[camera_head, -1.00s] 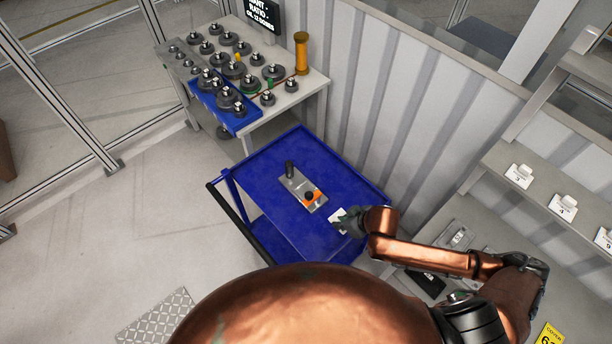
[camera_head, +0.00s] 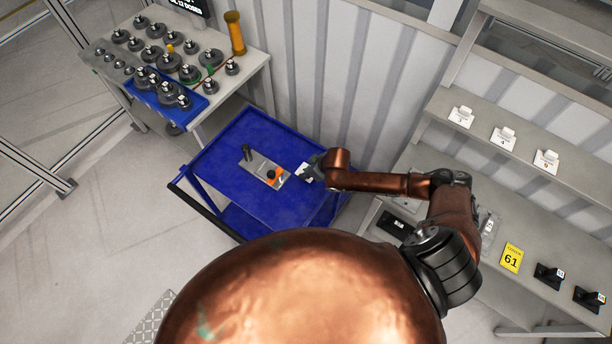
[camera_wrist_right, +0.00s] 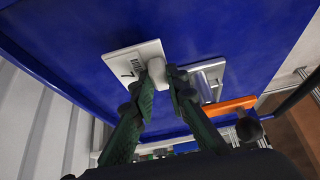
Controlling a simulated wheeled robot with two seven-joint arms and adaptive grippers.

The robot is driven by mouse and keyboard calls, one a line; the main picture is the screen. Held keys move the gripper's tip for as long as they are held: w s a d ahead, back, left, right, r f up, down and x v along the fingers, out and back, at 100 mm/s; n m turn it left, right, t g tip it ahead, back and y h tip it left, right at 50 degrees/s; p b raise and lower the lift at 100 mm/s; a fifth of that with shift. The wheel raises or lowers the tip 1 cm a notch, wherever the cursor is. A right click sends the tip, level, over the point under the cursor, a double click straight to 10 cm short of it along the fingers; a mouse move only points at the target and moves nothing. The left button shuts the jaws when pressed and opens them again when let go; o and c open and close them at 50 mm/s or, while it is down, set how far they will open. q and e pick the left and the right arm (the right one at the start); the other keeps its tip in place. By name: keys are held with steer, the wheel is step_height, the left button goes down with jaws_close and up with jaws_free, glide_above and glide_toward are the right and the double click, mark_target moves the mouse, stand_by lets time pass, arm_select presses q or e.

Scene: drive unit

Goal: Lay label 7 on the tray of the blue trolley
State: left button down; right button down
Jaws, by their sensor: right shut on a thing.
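Label 7 is a white plate with a knob. It shows in the head view (camera_head: 304,173) at the right part of the blue trolley's tray (camera_head: 217,165), and in the wrist view (camera_wrist_right: 128,66) with its dark 7 legible. My right gripper (camera_head: 314,168) is over the tray; in the wrist view (camera_wrist_right: 160,82) its green fingers are shut on the label's knob. I cannot tell whether the plate touches the tray. The label lies beside, and apart from, a grey device (camera_head: 261,168) with an orange part and a black handle. My left gripper is out of view.
A table with several grey weights and a blue bin (camera_head: 180,108) stands at the back left. A ribbed wall (camera_head: 350,85) rises behind the trolley. Shelves with several white labels (camera_head: 503,136) and a yellow cover card (camera_head: 511,257) are at right. The tray's left part is clear.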

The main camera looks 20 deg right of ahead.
steer(key=shift+w+f, duration=0.1)
steer(key=shift+f, duration=1.6)
steer(key=c, duration=1.9)
jaws_free()
steer(key=shift+f, duration=0.1)
steer(key=shift+r, duration=0.2)
steer(key=v, duration=1.2)
steer(key=shift+b, duration=0.3)
steer(key=shift+d, duration=0.1)
